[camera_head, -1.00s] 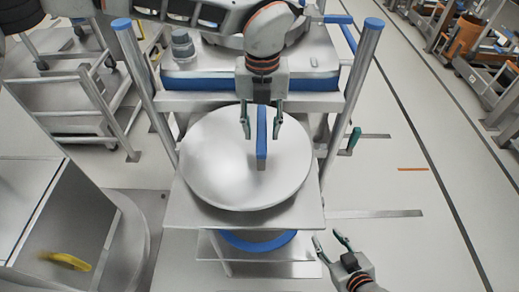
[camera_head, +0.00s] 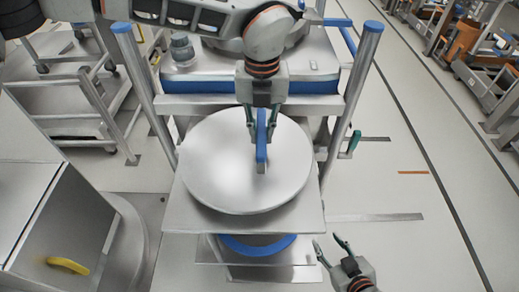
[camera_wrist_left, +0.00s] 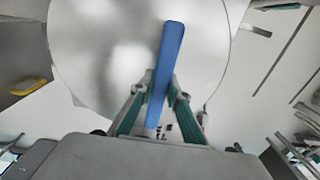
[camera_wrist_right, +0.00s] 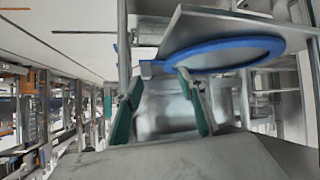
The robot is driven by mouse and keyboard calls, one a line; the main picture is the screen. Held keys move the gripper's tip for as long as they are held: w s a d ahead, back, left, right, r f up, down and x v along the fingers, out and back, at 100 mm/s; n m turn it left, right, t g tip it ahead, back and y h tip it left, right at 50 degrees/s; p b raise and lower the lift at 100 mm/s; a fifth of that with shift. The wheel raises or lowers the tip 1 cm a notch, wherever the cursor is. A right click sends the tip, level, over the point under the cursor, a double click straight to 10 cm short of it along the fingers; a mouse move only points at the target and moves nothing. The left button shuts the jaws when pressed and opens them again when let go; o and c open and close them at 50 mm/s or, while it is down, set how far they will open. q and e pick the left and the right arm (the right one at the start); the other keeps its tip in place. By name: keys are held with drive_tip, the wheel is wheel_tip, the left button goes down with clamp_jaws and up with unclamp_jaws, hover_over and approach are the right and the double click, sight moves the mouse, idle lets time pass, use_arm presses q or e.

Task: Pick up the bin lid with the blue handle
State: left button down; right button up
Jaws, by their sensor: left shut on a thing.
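The round metal bin lid (camera_head: 215,165) lies flat on the upper shelf of a metal stand (camera_head: 190,215). Its blue bar handle (camera_head: 261,150) stands up near the middle, and the handle also shows in the left wrist view (camera_wrist_left: 168,60). My left gripper (camera_head: 261,138) comes down from above and is shut on the blue handle, one finger on each side. In the left wrist view its green-padded fingers (camera_wrist_left: 160,100) lie against the handle. My right gripper (camera_head: 331,250) is open and empty, low to the right of the stand. Its spread fingers show in the right wrist view (camera_wrist_right: 165,105).
A blue-rimmed round thing (camera_head: 257,245) is below the upper shelf, also seen from the right wrist (camera_wrist_right: 225,53). Blue-capped posts (camera_head: 362,85) flank the stand. A metal box with a yellow handle (camera_head: 68,265) is at left. The floor at right is mostly clear.

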use_arm(q)
drive_tip(key=shift+r, duration=0.15)
drive_tip(key=shift+r+p, duration=0.3)
drive_tip(key=shift+p, duration=0.15)
wheel_tip(320, 180, up, 20)
drive_tip(key=shift+b, duration=0.3)
drive_tip(key=shift+r, duration=0.1)
wheel_tip(320, 180, up, 8)
drive_tip(key=p, duration=0.5)
drive_tip(key=shift+p, duration=0.3)
idle(1.1)
